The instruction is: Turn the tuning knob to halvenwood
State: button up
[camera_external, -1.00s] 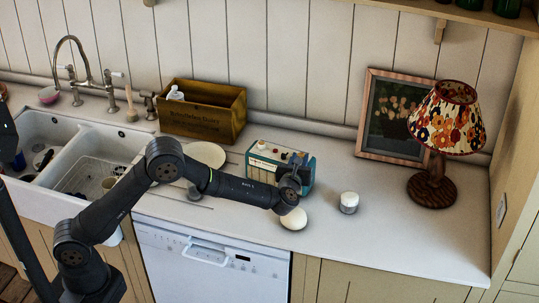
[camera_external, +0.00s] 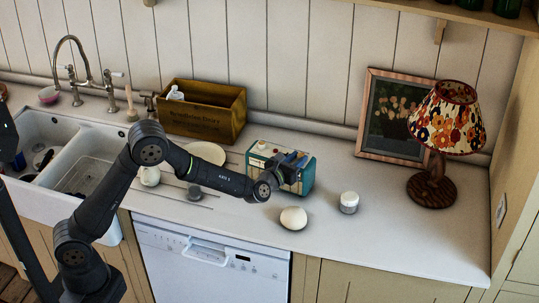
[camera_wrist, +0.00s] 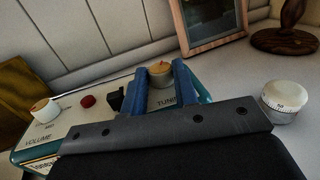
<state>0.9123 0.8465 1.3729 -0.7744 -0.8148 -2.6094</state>
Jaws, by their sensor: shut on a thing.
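A teal radio with a cream top (camera_external: 259,160) stands on the counter; it fills the lower left of the wrist view (camera_wrist: 62,133). Its tuning knob (camera_wrist: 160,70), brown with a pale top, sits at the right end of the top panel beside the partly covered word TUNING. My gripper (camera_wrist: 160,78) is shut on this knob, with one blue finger on each side; it also shows above the radio's right end in the external view (camera_external: 296,159). I cannot read any station name or see a pointer; halvenwood is not legible.
The volume knob (camera_wrist: 44,109), red button (camera_wrist: 88,101) and black switch (camera_wrist: 115,99) lie left of my fingers. A white dial timer (camera_external: 349,203), a white round object (camera_external: 293,218), a wooden box (camera_external: 205,125), a picture frame (camera_external: 366,112) and a lamp (camera_external: 437,190) stand around the radio.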

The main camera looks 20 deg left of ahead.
jog(key=o, duration=1)
jog(key=shift+a, duration=0.1)
jog(key=v, duration=0.8)
jog(key=shift+s, duration=0.15)
